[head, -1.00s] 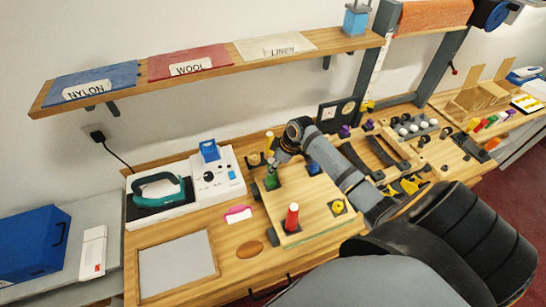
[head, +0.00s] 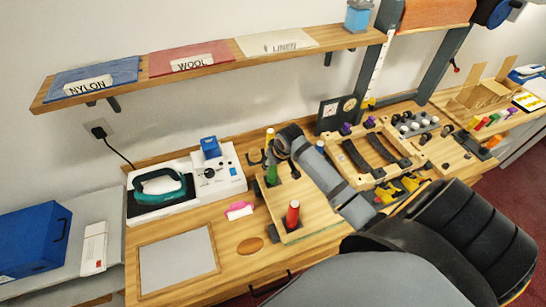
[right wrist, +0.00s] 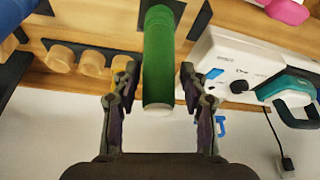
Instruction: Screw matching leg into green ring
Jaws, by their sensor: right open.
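The green leg (head: 271,174) stands upright at the back left corner of the wooden board (head: 312,205). In the right wrist view the green leg (right wrist: 158,55) lies between my right gripper's fingers. The ring at its foot cannot be made out. My right gripper (right wrist: 160,68) is open, with a finger on each side of the leg and gaps showing on both sides. In the head view my right gripper (head: 271,157) is at the leg's upper part, its arm crossing the board. The red leg (head: 293,214) stands upright at the board's front. My left gripper is not in view.
A white unit with a teal-handled iron (head: 160,187) stands left of the board. A pink item (head: 239,210) lies between them. A yellow peg (head: 269,138) stands behind. A wooden frame (head: 372,158) and yellow-handled tools lie right of my arm.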

